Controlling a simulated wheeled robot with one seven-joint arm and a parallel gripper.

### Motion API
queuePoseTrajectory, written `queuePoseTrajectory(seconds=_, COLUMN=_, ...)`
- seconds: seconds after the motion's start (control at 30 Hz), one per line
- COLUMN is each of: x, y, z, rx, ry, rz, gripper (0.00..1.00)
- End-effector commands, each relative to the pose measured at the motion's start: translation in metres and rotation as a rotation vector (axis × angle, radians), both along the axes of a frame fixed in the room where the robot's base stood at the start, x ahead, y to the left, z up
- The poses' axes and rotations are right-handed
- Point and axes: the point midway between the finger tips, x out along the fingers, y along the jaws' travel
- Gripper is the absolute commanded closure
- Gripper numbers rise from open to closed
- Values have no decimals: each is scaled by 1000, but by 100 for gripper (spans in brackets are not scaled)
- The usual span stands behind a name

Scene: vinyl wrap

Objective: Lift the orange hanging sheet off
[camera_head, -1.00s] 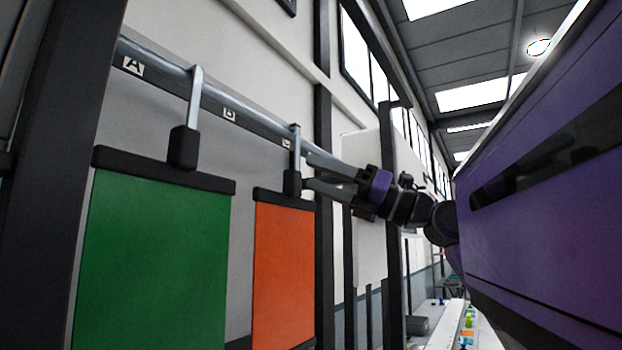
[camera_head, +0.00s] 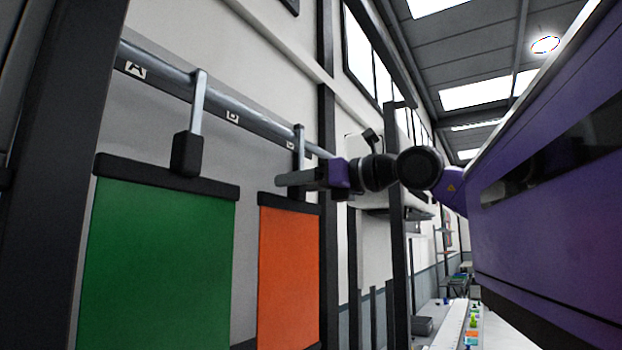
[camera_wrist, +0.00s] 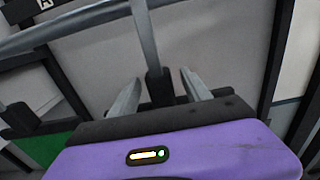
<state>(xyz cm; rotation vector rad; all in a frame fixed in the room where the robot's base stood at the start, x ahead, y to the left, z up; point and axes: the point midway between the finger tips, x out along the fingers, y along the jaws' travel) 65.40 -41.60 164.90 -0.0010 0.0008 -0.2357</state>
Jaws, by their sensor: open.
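The orange hanging sheet (camera_head: 288,275) hangs from a black top bar, whose black hanger block is on a metal hook on the rail (camera_head: 250,122). My gripper (camera_head: 280,181) is at that hanger block, just above the sheet's top bar, and hides part of the block in the head view. In the wrist view my gripper (camera_wrist: 158,88) is open, one finger on each side of the black hanger block (camera_wrist: 158,86). I cannot tell whether the fingers touch it. The orange sheet is out of sight in the wrist view.
A green sheet (camera_head: 160,265) hangs to the left on its own hook; its green edge also shows in the wrist view (camera_wrist: 45,148). Dark posts (camera_head: 328,200) stand right of the orange sheet. A grey panel lies behind the sheets.

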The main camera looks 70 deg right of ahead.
Motion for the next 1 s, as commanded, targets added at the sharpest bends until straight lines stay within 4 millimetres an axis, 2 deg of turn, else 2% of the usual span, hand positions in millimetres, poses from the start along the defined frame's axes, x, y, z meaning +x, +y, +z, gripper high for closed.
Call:
queuePoseTrajectory(seconds=0.1, x=18, y=-4, z=2, rx=0, ry=1, rz=2, gripper=44)
queuePoseTrajectory(seconds=0.3, x=36, y=-8, z=1, rx=0, ry=-1, rz=1, gripper=44)
queuePoseTrajectory(seconds=0.67, x=41, y=-10, z=0, rx=1, ry=-1, rz=0, gripper=44)
queuePoseTrajectory(seconds=0.93, x=40, y=-10, z=0, rx=1, ry=-1, rz=0, gripper=95)
queuePoseTrajectory(seconds=0.97, x=40, y=-10, z=0, rx=1, ry=-1, rz=0, gripper=100)
queuePoseTrajectory(seconds=1.0, x=40, y=-10, z=0, rx=1, ry=-1, rz=1, gripper=100)
